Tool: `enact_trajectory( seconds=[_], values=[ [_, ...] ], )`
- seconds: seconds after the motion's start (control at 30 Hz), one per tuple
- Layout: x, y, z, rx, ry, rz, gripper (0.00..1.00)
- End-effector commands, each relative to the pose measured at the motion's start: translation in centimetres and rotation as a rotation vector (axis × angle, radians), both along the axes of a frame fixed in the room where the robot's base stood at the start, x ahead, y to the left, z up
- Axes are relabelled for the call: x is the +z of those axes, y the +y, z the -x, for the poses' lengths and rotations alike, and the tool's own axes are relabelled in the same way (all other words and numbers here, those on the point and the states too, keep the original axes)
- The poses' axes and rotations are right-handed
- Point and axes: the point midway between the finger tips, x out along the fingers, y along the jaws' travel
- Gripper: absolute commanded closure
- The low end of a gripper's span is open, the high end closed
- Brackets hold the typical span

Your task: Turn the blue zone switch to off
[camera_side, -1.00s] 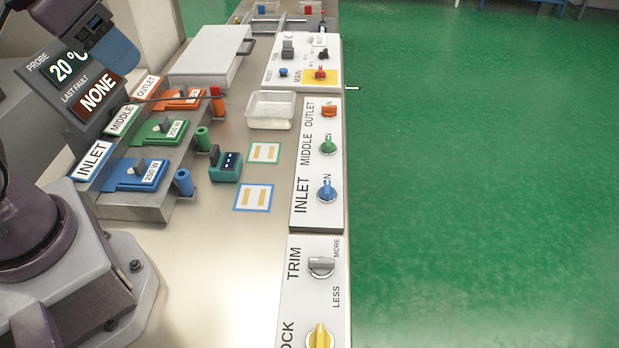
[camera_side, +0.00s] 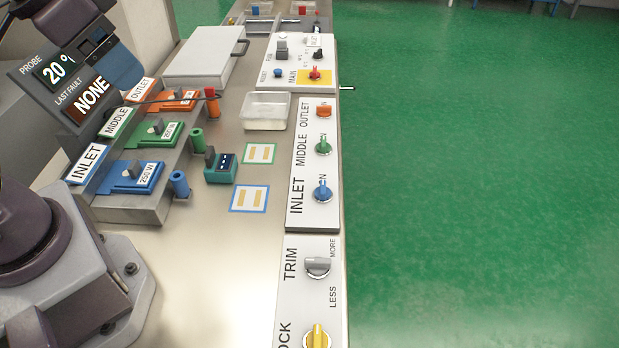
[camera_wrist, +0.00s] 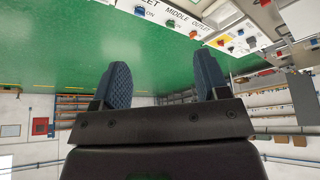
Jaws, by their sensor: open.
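The blue zone switch (camera_side: 322,191) is a round knob with a raised grip on the white zone panel (camera_side: 299,222), beside the word INLET. Its grip ridge runs roughly up and down in the picture, and part of an ON mark shows beside it. In the wrist view the blue knob (camera_wrist: 140,11) is at the top edge, with ON printed by it. My gripper (camera_wrist: 162,80) is open and empty, its two dark blue ribbed fingers wide apart and well away from the knob.
A green switch (camera_side: 323,147) and an orange switch (camera_side: 323,111) share the panel. A grey TRIM knob (camera_side: 317,266) and a yellow knob (camera_side: 317,338) are nearer. A clear tray (camera_side: 265,111) and a teal block (camera_side: 221,168) lie left. Open green floor is right.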

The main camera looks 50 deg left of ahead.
Motion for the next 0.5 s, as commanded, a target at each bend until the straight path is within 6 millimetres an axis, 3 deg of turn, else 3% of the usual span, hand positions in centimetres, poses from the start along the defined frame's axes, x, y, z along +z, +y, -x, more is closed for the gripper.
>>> enact_trajectory(
  seconds=[0.17, 0.37, 0.5],
  values=[
    [-2.2, -1.2, -3.0, -0.046, 0.161, 0.004, 0.32],
    [-5.0, -3.0, -8.3, -0.139, 0.302, -0.014, 0.32],
    [-7.9, -4.6, -12.3, -0.228, 0.380, -0.037, 0.32]
  ],
)
